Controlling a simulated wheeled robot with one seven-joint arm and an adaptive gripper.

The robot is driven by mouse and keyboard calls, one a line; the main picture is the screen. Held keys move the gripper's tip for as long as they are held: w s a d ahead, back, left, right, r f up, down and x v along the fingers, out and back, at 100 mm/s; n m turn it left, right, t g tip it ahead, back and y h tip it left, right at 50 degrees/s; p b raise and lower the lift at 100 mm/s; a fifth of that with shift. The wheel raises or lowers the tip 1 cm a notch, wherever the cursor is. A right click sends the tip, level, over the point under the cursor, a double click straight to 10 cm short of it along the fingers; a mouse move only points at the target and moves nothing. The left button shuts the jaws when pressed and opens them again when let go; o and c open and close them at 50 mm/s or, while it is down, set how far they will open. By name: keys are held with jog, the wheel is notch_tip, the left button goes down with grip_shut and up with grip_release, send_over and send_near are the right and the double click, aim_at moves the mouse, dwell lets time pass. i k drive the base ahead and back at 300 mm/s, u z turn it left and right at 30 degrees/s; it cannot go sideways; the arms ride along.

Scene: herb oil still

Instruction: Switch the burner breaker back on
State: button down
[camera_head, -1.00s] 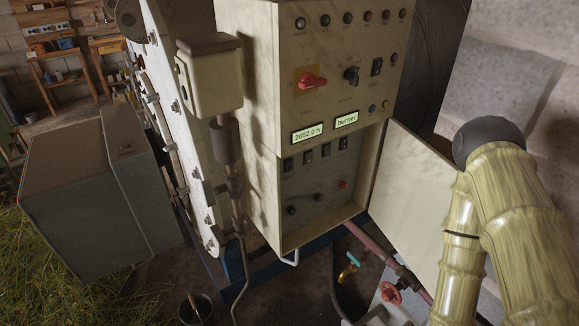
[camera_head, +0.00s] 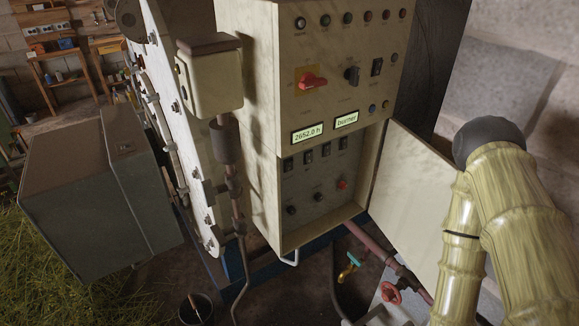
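The control cabinet (camera_head: 262,190) stands in the middle with its lower compartment open. A row of several small dark breaker switches (camera_head: 326,150) runs along the top of the compartment's inner panel. They are too small for me to tell which is off. Below them are dark knobs (camera_head: 291,210) and a red one (camera_head: 342,184). Above the compartment, one lit display (camera_head: 346,120) reads "burner" and another (camera_head: 307,132) reads "2652.0 h". My gripper is out of view; only part of my arm shows at the right.
The compartment door (camera_head: 412,190) hangs open to the right, close to my arm. Pipes with a red valve (camera_head: 391,291) lie below. A grey box (camera_head: 95,200) and a bucket (camera_head: 196,309) are at left.

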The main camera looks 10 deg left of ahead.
aim_at(288, 164)
jog(key=u, duration=0.05)
jog(key=i, duration=0.2)
jog(key=z, duration=3.25)
jog(key=k, duration=2.25)
jog(key=u, duration=1.7)
